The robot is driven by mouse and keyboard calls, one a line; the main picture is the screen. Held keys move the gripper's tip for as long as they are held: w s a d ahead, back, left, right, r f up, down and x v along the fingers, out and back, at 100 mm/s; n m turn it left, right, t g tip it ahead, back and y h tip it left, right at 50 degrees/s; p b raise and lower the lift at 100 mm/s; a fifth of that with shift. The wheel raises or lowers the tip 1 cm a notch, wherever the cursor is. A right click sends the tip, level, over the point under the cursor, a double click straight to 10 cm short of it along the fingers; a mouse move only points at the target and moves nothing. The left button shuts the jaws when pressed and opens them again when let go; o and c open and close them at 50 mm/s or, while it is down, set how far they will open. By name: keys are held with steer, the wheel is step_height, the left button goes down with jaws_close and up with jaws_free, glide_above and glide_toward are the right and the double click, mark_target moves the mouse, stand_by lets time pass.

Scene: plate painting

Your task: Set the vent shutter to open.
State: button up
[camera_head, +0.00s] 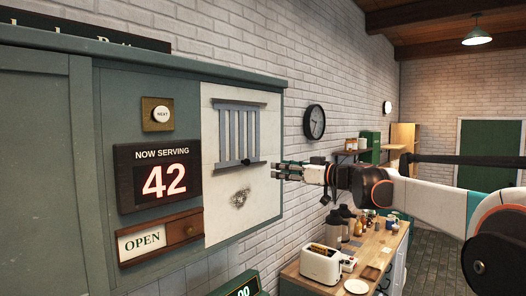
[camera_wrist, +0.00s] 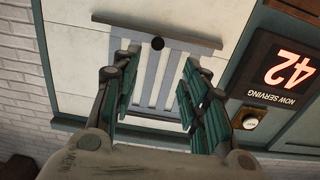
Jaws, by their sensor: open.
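The vent shutter (camera_head: 238,134) is a grey frame of upright slats on a white panel at the left of the head view. A small black knob (camera_head: 246,163) sits at its lower rail. The wrist view shows the vent upside down (camera_wrist: 153,88), with the knob (camera_wrist: 157,43) at the top. Light strips show between the slats; I cannot tell the shutter's setting for sure. My gripper (camera_head: 276,170) is just right of the knob in the head view, pointing at the panel. In the wrist view its open fingers (camera_wrist: 158,60) frame the slats, empty, with the knob beyond the tips.
A counter with a toaster (camera_head: 321,265) stands below my arm.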

mark_target(248, 162)
steer(key=p+x, duration=0.1)
steer(key=x, duration=0.3)
steer(key=p+x, duration=0.1)
steer(key=x, duration=0.4)
steer(key=p+x, duration=0.1)
steer(key=x, duration=0.4)
steer(key=shift+r+p, duration=0.4)
jaws_close()
